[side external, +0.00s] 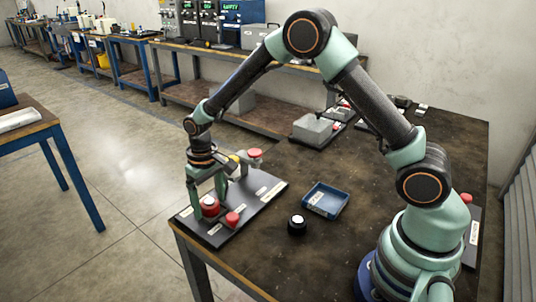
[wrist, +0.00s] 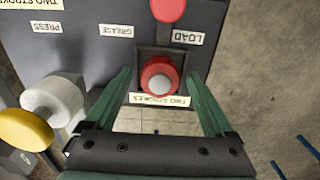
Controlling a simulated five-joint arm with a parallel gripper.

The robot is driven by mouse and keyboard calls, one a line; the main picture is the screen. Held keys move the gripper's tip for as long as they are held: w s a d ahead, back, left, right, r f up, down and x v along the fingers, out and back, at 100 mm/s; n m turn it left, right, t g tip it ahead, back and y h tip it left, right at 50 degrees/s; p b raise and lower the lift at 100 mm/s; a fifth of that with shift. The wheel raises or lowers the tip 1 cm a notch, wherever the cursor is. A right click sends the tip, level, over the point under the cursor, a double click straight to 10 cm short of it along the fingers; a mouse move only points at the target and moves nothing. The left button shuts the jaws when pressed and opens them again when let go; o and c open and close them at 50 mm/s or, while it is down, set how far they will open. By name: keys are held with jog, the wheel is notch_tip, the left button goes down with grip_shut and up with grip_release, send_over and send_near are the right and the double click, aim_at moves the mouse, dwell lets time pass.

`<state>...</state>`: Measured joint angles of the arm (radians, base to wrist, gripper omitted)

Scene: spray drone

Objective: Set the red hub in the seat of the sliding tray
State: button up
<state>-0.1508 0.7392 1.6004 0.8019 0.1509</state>
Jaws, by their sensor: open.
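The red hub (wrist: 160,77), a red round piece with a pale centre, appears to sit in a dark square holder, likely the sliding tray (wrist: 141,53), beside the LOAD label. In the side external view the red hub (side external: 210,207) stands on the dark board near the table's front left corner. My gripper (wrist: 158,75) is open, pointing down, with one green finger on each side of the hub; in the wrist view gaps show between the fingers and hub. A red knob (wrist: 168,10) beyond the tray also shows in the side view (side external: 232,218). The seat's inside is hidden under the hub.
The labelled board (side external: 262,190) carries a raised red disc (side external: 254,153), a white cylinder (wrist: 52,98) and a yellow knob (wrist: 25,130) close to my gripper. A blue bin (side external: 325,201) and a black hub with a white top (side external: 297,226) stand to the right.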

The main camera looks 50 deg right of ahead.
aim_at(210, 203)
notch_tip(210, 203, up, 13)
jog(key=s+d+r+t, duration=0.2)
jog(key=s+d+r, duration=0.1)
jog(key=s, duration=0.5)
jog(key=s+d+r+t, duration=0.3)
jog(key=s+d+r, duration=0.1)
jog(key=s, duration=0.5)
jog(key=shift+s+r+t, duration=0.25)
jog(key=shift+r+t, duration=0.05)
jog(key=shift+r, duration=0.6)
